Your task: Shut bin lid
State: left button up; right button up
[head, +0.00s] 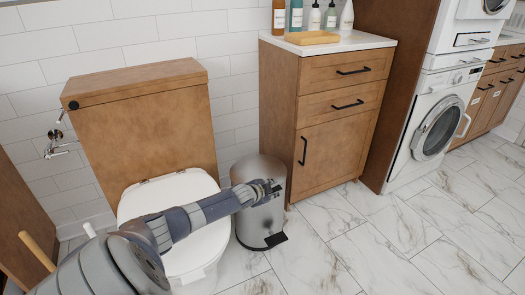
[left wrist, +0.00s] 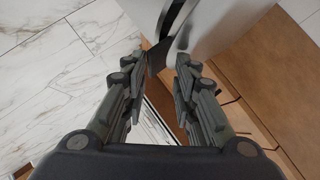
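The bin (head: 262,222) is a silver metal cylinder with a black pedal (head: 276,240) at its foot, standing between the toilet and the wooden cabinet. Its lid (head: 257,166) is a shiny rounded surface at the top, reflecting brown. I cannot tell for sure how far it stands open. My left gripper (head: 272,189) is in front of the bin's upper part, fingers pointing right. In the left wrist view the left gripper (left wrist: 158,75) is open, with nothing between its fingers. The bin's pale metal (left wrist: 225,18) shows just beyond the fingertips; contact is unclear. My right gripper is out of view.
The toilet (head: 168,190) with its white lid stands left of the bin, under my left arm. The wooden cabinet (head: 345,125) stands close on the bin's right. A washing machine (head: 432,125) is farther right. The marble tile floor (head: 390,235) in front is clear.

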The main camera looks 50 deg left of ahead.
pick_arm(q)
jog(key=v, duration=0.9)
jog(key=shift+d+r, duration=0.2)
jog(key=shift+d, duration=0.1)
jog(key=shift+s+d, duration=0.1)
